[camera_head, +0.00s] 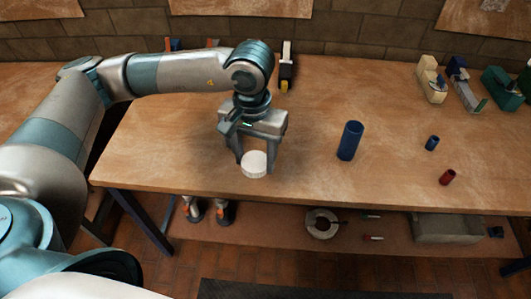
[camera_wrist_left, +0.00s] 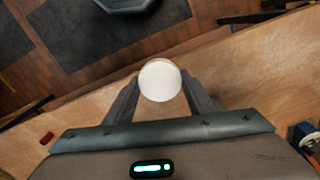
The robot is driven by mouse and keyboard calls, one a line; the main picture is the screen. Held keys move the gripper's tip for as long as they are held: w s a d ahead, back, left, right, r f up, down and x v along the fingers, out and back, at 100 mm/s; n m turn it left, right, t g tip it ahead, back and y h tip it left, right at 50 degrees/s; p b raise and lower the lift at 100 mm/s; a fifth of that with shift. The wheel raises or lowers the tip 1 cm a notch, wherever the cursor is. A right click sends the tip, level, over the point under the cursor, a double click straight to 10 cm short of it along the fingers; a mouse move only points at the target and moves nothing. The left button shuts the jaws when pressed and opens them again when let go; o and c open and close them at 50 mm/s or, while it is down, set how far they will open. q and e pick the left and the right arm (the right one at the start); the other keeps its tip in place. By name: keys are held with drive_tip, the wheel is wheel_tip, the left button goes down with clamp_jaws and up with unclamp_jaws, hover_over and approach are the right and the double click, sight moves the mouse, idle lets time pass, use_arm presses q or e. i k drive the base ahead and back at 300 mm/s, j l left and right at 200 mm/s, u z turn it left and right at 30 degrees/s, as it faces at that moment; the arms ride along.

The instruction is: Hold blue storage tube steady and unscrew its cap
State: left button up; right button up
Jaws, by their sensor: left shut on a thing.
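My left gripper (camera_head: 256,154) points down near the table's front edge and is shut on a white round piece, cap-like in shape (camera_head: 254,167). The white piece shows as a pale disc between the two fingers in the left wrist view (camera_wrist_left: 160,80). Whether it touches the table is unclear. My right gripper is not in view.
A small blue cylinder (camera_head: 432,143) and a small red cylinder (camera_head: 447,177) are at the right on the table (camera_head: 200,170). Several clamp-like tools, one cream (camera_head: 430,80), stand at the back right. A dark tool (camera_head: 287,65) lies behind my gripper.

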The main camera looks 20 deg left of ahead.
sight(353, 131)
drive_tip(key=i+l+z, duration=0.15)
drive_tip(key=i+l, duration=0.4)
drive_tip(key=i+l+z, duration=0.1)
drive_tip(key=i+l, duration=0.4)
drive_tip(key=i, duration=0.25)
